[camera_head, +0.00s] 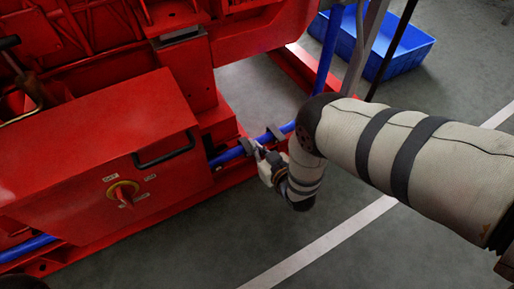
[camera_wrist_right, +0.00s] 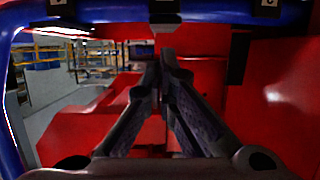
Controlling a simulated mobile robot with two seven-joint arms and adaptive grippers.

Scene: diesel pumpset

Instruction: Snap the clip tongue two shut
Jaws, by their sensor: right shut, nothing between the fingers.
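A blue pipe (camera_head: 228,155) runs along the lower edge of the red machine, with dark clips on it. One dark clip (camera_head: 246,146) sits right by my right gripper (camera_head: 257,151), and another clip (camera_head: 275,132) is further along. In the right wrist view the pipe (camera_wrist_right: 220,13) crosses the top. A dark clip with a paler grey tongue (camera_wrist_right: 166,29) hangs there at top middle. My right gripper (camera_wrist_right: 167,55) has its fingertips together and empty, just below that tongue. I cannot tell whether they touch, or whether the tongue is latched. My left gripper is out of view.
A red box with a black handle (camera_head: 164,151) and a red-yellow rotary switch (camera_head: 123,194) stands left of the gripper. A blue crate (camera_head: 400,61) is on the floor at the back right. The grey floor (camera_head: 270,220) in front is clear.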

